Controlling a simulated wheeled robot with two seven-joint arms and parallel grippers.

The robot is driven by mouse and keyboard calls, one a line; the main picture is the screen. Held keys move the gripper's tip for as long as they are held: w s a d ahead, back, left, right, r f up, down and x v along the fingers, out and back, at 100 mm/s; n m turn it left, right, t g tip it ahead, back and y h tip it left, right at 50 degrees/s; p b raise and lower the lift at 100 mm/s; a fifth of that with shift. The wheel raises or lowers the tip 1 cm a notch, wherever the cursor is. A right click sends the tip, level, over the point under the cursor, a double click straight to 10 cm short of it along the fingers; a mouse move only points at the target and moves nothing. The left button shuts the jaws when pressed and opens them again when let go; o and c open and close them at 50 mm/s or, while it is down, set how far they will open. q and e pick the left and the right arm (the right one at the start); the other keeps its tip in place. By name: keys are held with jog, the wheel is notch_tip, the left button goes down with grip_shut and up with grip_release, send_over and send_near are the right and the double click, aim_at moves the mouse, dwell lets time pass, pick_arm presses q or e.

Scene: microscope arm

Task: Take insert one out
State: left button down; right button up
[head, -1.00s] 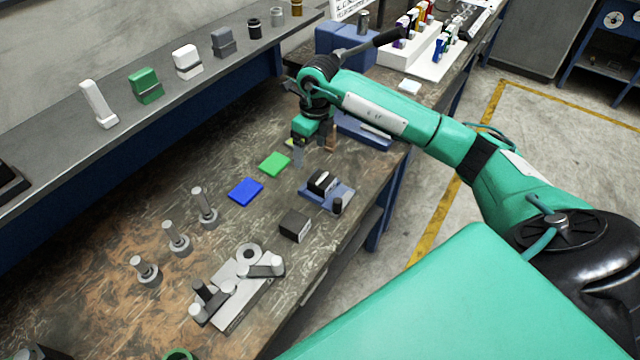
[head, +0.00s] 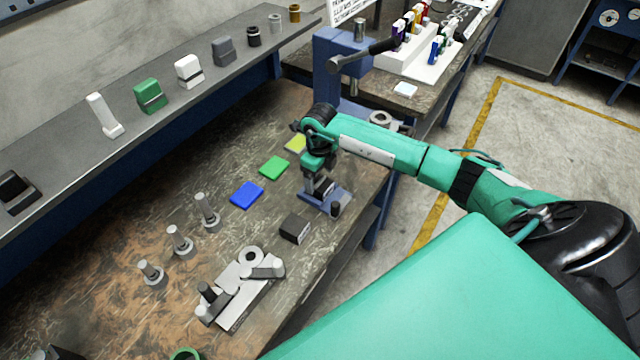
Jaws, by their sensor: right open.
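A small blue fixture (head: 339,194) stands near the table's front edge. A black block with a pale edge (head: 324,186) sits in it; I take this as the insert, though no label is readable. My right gripper (head: 314,183) is open and points down at the fixture, close over the block's left side. The gripper partly hides the block, and I cannot tell whether the fingers touch it. My left gripper is not in view.
A dark box (head: 296,228) stands just left of the fixture. Blue (head: 247,195), green (head: 274,168) and yellow (head: 296,143) pads lie behind. Grey posts (head: 207,212) and a grey clamp plate (head: 240,290) are at left. A blue press (head: 340,65) stands beyond.

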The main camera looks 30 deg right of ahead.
aim_at(320, 183)
jog(key=shift+f+p, duration=0.45)
jog(key=shift+f, duration=1.05)
grip_shut()
jog(key=shift+r, duration=0.1)
